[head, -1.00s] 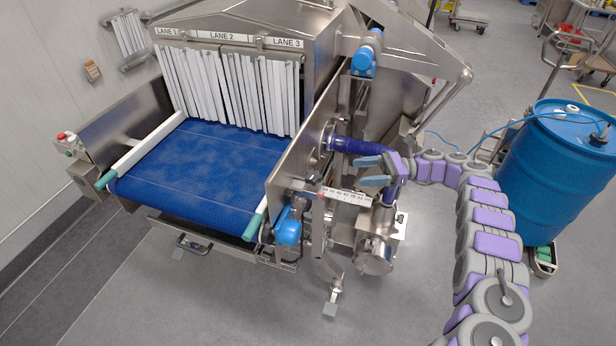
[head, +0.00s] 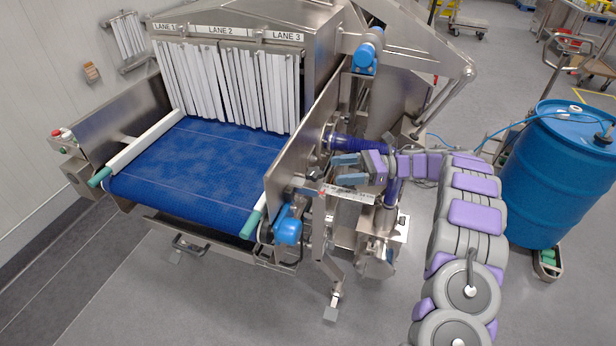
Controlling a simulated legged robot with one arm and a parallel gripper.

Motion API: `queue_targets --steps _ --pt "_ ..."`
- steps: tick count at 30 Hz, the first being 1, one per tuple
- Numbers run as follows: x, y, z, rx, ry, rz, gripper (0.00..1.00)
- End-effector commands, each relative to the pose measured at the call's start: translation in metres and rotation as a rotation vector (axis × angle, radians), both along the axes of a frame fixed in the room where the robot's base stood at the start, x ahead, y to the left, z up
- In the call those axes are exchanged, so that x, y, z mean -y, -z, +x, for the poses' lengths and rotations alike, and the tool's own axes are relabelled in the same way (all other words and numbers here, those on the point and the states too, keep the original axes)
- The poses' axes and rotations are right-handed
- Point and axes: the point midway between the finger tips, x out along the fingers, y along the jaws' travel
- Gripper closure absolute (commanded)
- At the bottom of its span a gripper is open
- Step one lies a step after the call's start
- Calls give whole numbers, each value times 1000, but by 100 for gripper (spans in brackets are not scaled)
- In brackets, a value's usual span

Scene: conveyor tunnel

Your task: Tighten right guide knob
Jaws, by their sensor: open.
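My gripper (head: 337,169) is at the outer right side of the conveyor, with its two blue-grey fingers apart and pointing left at the steel side plate (head: 302,150). Nothing shows between the fingers. A white strip with markings (head: 345,194), like a scale, lies just below the fingers. I cannot clearly make out the right guide knob; small metal fittings near the fingertips are too small to tell apart, and my gripper partly covers that area. I cannot tell whether the fingers touch anything.
A dark blue ribbed hose (head: 358,143) runs just above my gripper. A blue housing (head: 288,229) sits below left, beside the blue belt (head: 195,165). White strip curtains (head: 235,88) hang at the tunnel mouth. A blue drum (head: 557,175) stands right of my arm.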

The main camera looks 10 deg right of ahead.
Motion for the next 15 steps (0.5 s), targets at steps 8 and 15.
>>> queue_targets --steps 8,15 --pt "-48 0 2 0 -6 2 30" --pt "-84 -1 5 1 -3 3 30"
